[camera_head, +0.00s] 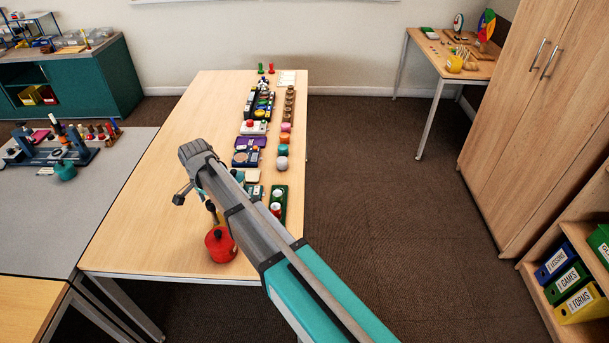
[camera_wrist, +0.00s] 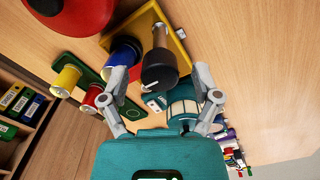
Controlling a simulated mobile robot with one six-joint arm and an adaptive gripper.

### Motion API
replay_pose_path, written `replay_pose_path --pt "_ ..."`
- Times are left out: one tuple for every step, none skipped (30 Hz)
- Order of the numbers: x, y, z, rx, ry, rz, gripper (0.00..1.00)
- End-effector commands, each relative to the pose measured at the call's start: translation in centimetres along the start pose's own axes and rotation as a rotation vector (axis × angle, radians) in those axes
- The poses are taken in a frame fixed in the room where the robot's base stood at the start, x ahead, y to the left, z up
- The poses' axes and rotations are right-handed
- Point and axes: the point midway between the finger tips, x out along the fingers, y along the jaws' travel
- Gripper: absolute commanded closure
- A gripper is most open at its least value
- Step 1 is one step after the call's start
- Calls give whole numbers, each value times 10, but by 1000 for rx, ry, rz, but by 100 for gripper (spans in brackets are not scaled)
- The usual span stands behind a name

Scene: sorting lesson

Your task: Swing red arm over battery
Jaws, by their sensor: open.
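My gripper (camera_wrist: 159,85) is open in the wrist view, its two grey fingers spread and no object shut between them. A black cylinder (camera_wrist: 159,72) on a grey post stands up from a yellow base (camera_wrist: 131,22), just ahead of the gap between the fingers. A blue cylinder (camera_wrist: 124,58) stands beside it. A large red rounded thing (camera_wrist: 70,12) is cut off at the top left; in the head view a red rounded thing with a dark knob (camera_head: 219,246) sits near the table's front edge. I cannot tell which part is the red arm or the battery.
Several small objects line the right side of the wooden table (camera_head: 165,175). The table's left half is clear. A grey table (camera_head: 80,210) adjoins it.

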Motion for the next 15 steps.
replay_pose_path --pt "0 0 0 -31 0 0 19" --pt "0 0 0 -51 0 0 19" --pt "0 0 0 -76 0 0 19" --pt "0 0 0 -95 0 0 19" --pt "0 0 0 -116 0 0 19" --pt "0 0 0 -141 0 0 19" --pt "0 0 0 -160 0 0 19" --pt "0 0 0 -181 0 0 19" --pt "0 0 0 -206 0 0 19" --pt "0 0 0 -225 0 0 19" --pt "0 0 0 -245 0 0 19" --pt "0 0 0 -271 0 0 19" --pt "0 0 0 -290 0 0 19" --pt "0 0 0 -310 0 0 19" --pt "0 0 0 -336 0 0 19"
